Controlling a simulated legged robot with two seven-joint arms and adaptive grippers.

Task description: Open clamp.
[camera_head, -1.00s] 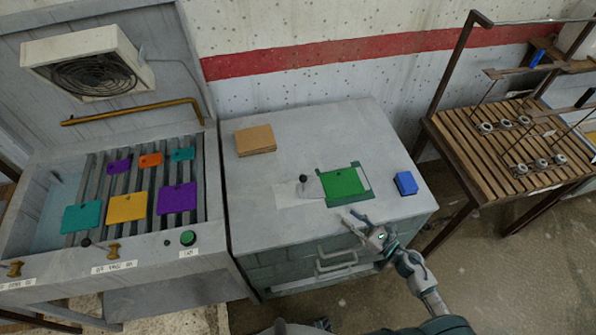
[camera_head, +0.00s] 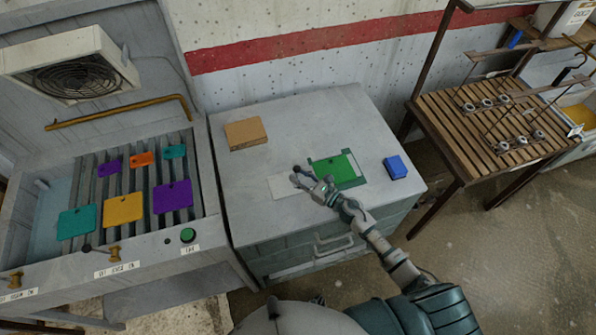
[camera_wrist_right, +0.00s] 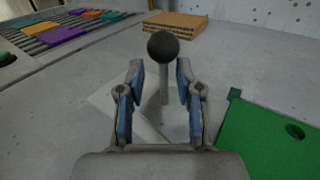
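The clamp's lever shows as a dark ball knob (camera_wrist_right: 163,46) on a thin grey post (camera_wrist_right: 164,85), standing upright on the grey cabinet top. In the head view the knob (camera_head: 297,169) is small and partly crowded by my right gripper (camera_head: 303,179). In the right wrist view my right gripper (camera_wrist_right: 160,72) is open, its blue-padded fingers on either side of the post, with visible gaps. A green plate (camera_head: 334,168) lies in a darker green corner frame (camera_head: 350,183) to the right of the lever. My left gripper is not in view.
A brown block (camera_head: 245,134) and a blue block (camera_head: 396,167) sit on the cabinet top (camera_head: 300,115). At the left is a slotted bench with coloured plates (camera_head: 123,209) and a green button (camera_head: 187,235). A slatted wooden table (camera_head: 480,135) stands at the right.

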